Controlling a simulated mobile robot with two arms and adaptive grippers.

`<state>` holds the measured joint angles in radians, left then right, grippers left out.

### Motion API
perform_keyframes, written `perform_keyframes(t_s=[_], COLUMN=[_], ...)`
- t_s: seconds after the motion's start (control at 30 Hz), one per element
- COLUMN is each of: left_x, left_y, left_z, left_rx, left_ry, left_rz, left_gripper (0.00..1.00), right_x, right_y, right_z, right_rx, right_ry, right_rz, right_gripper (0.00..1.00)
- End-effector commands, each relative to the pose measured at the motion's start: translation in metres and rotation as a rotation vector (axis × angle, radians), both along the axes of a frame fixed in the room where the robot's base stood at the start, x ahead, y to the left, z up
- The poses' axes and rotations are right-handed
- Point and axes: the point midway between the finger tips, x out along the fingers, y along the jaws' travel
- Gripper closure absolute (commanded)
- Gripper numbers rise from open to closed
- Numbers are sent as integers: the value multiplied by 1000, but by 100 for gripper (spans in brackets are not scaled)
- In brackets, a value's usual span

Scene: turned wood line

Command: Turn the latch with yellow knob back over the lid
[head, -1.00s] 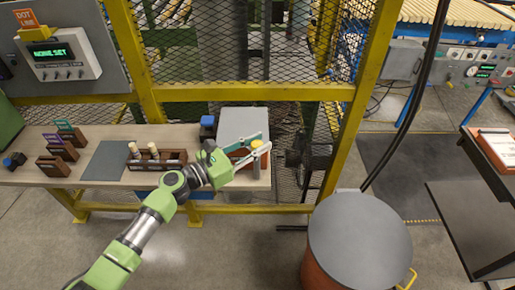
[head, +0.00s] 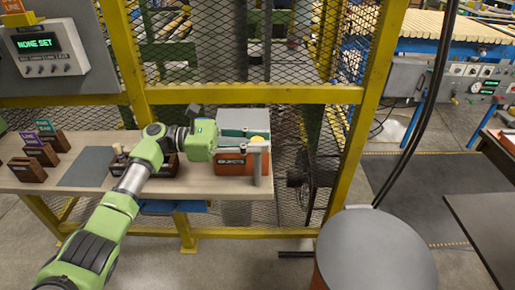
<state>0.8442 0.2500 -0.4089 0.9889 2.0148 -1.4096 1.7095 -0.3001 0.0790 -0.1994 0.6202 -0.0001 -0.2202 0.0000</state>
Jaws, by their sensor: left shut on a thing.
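The box (head: 236,165) has an orange front with a dark label and a grey lid (head: 242,118). It stands at the right end of the wooden bench. The yellow knob (head: 258,140) is at the box's right side, with a grey upright piece (head: 257,168) below it that looks like part of the latch. My left gripper (head: 252,138) reaches in from the left across the front of the lid. Its fingers are shut on the yellow knob. The fingers and palm hide part of the lid's front edge and the latch arm. My right gripper is not in view.
On the bench (head: 130,200) are a grey mat (head: 86,167), a dark rack partly behind my arm, and several small wooden holders (head: 40,153) at left. A yellow-framed mesh fence (head: 250,95) stands behind. A grey-topped drum (head: 375,250) stands at front right.

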Motion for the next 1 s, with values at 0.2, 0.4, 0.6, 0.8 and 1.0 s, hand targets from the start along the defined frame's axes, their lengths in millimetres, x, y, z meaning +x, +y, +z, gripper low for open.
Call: perform_keyframes(t_s=[0.2, 0.4, 0.6, 0.8, 1.0], left_x=[0, 0, 0, 0, 1], left_y=[-1, -1, -1, -1, 9], left_z=[1, 2, 1, 1, 0], left_rx=[-3, -3, -3, -2, 0], left_ry=[-1, -2, -1, -1, 0], left_rz=[-14, -14, -14, -14, -12], left_gripper=[98, 98, 59, 59, 59], right_x=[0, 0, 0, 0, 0], right_y=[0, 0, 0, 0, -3], right_z=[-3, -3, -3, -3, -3], right_rx=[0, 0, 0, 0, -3], right_ry=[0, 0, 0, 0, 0], right_rz=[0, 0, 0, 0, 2], right_gripper=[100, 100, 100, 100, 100])
